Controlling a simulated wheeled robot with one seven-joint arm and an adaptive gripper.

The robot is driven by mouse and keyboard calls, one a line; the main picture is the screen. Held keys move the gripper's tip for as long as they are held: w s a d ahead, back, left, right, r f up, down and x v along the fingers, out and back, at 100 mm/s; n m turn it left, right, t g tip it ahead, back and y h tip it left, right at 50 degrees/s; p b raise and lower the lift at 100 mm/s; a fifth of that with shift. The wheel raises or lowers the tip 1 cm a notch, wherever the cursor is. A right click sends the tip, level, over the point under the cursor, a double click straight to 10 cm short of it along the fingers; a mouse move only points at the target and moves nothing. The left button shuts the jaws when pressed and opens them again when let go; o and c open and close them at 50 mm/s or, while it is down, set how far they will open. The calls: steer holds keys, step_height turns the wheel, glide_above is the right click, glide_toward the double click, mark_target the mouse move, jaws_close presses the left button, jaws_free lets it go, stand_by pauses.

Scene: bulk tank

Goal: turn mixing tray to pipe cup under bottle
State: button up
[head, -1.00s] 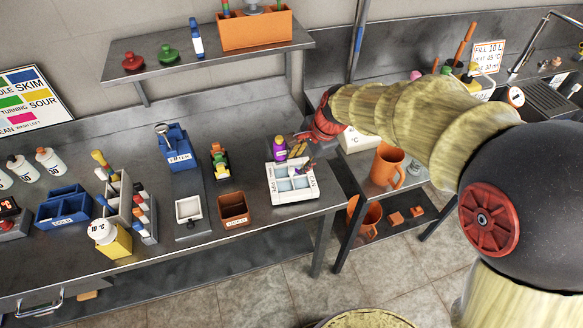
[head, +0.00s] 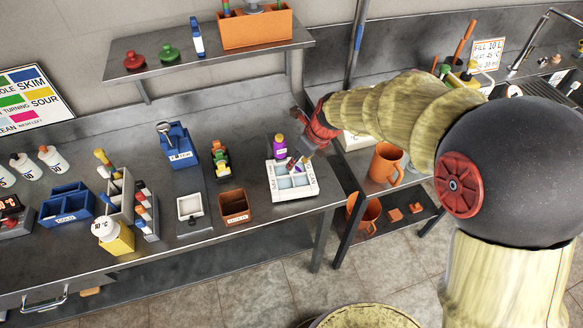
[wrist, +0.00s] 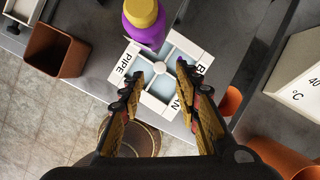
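The mixing tray (head: 296,195) is a white square with pale blue compartments and a raised hub at its middle. Its rim reads PIPE on one side in the wrist view (wrist: 126,68); the label on the opposite side is partly hidden by a finger. A purple bottle (head: 280,147) with a yellow cap stands upright at the tray's far side; it also shows at the top of the wrist view (wrist: 146,30). My gripper (head: 293,165) is over the tray, fingers apart and empty. In the wrist view its fingertips (wrist: 161,75) are either side of the hub; contact cannot be told.
A brown box (head: 234,217) and a small white dish (head: 190,208) stand left of the tray. An orange jug (head: 385,163) and a white box with a °C label (wrist: 300,80) are to the right.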

mark_target(291, 173)
steer(key=b+x, duration=0.2)
steer(key=x, duration=0.4)
steer(key=shift+w+a+f, duration=0.1)
steer(key=shift+f, duration=0.25)
steer(key=c, duration=0.3)
jaws_close()
